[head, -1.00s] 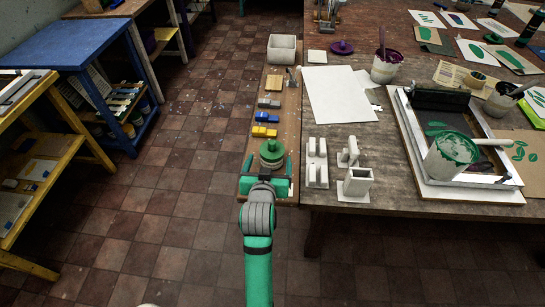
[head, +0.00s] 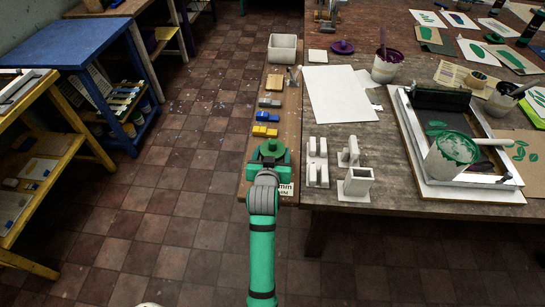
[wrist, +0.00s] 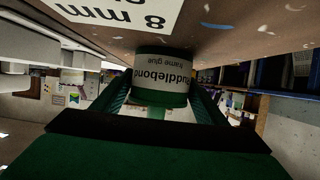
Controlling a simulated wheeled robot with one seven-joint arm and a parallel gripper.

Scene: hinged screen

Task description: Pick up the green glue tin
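The green glue tin (head: 270,149) stands upright near the front end of the narrow wooden board (head: 285,125), its green lid on top. In the wrist view, which is upside down, the tin (wrist: 160,76) shows a white label reading frame glue, and its base meets the board. My gripper (wrist: 161,84) reaches level at the tin with one finger on each side. The fingers are spread about as wide as the tin, and I see no clear gap. In the head view my gripper (head: 270,162) hides the tin's lower part.
A white "8 mm" label (wrist: 120,12) is on the board's edge. White fixtures (head: 317,162) stand on the table to the right. Floor to the left is clear.

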